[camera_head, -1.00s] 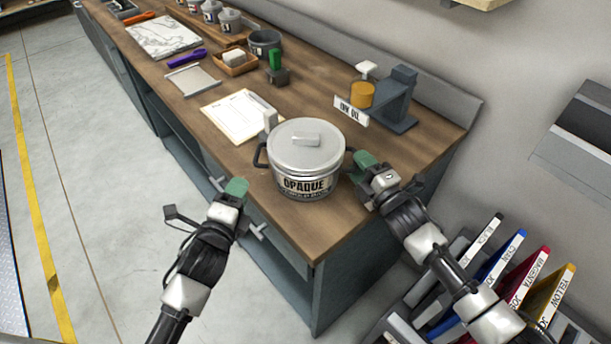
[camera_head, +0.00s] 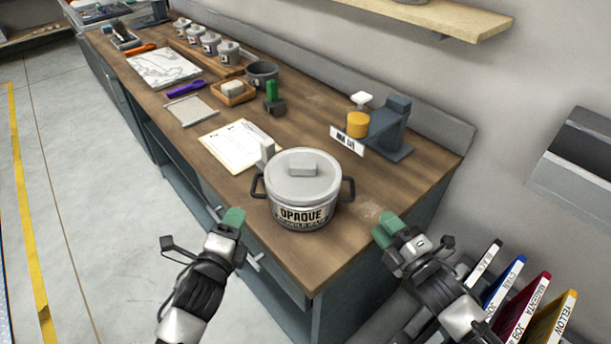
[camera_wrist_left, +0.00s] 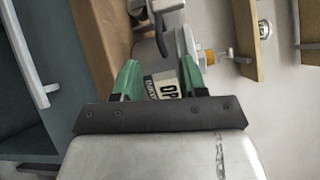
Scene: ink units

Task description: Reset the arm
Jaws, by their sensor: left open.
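My left gripper (camera_head: 233,219) is in front of the bench's front edge, left of the pot and apart from it. In the left wrist view its green fingers (camera_wrist_left: 158,80) are spread with nothing between them; the pot's label shows beyond. My right gripper (camera_head: 388,228) is over the bench's near right edge, right of the pot and clear of its handle. I cannot tell whether its jaws are open or shut. The grey lidded pot (camera_head: 302,190) marked OPAQUE stands upright on the wooden bench (camera_head: 330,245), with both black side handles visible.
Behind the pot are a paper sheet (camera_head: 236,145) and a grey stand with an orange cylinder (camera_head: 357,124). Several coloured folders (camera_head: 520,310) stand in a rack at lower right. A wall shelf (camera_head: 440,18) is at upper right. Open floor lies left of the bench.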

